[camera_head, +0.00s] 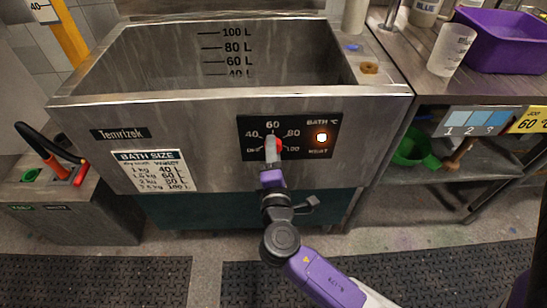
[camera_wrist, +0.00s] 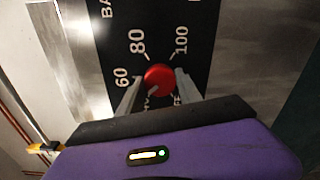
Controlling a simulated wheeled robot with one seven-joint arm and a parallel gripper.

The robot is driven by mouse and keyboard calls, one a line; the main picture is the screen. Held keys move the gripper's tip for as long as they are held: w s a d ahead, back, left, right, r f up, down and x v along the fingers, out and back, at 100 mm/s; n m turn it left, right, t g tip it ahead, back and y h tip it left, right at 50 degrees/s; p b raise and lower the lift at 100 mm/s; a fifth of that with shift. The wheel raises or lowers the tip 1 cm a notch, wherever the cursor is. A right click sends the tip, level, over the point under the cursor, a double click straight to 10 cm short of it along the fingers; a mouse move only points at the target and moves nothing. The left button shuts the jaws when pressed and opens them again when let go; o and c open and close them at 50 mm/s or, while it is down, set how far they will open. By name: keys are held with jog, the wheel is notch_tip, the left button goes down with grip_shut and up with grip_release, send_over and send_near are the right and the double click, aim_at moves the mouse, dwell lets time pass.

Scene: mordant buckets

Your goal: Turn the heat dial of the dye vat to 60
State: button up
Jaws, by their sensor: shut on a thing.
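The heat dial is a red round knob (camera_head: 279,144) on the vat's black panel (camera_head: 300,124), partly hidden by my gripper in the head view. The wrist view shows the knob (camera_wrist: 160,76) between my fingers. My gripper (camera_head: 271,147) reaches it from the front, with its two grey fingers (camera_wrist: 158,80) on either side, shut on it. A pale mark on the knob points to the lower left in the wrist view, seemingly between the 60 and the partly hidden 40; the exact setting is hard to tell. The dye vat (camera_head: 100,114) is a steel tub.
An orange light (camera_head: 321,137) glows right of the dial. A bath size chart (camera_head: 155,171) is left of it. A steel bench with a purple bin (camera_head: 500,45) and a white cup (camera_head: 451,50) is at the right.

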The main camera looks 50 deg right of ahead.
jog(key=shift+f+m+b, duration=0.15)
jog(key=shift+m+b, duration=3.55)
jog(key=shift+m, duration=0.4)
jog(key=o, duration=1.4)
jog(key=shift+c, duration=0.2)
jog(key=shift+a, duration=0.1)
jog(key=v, duration=0.7)
jog(key=shift+s+a, duration=0.3)
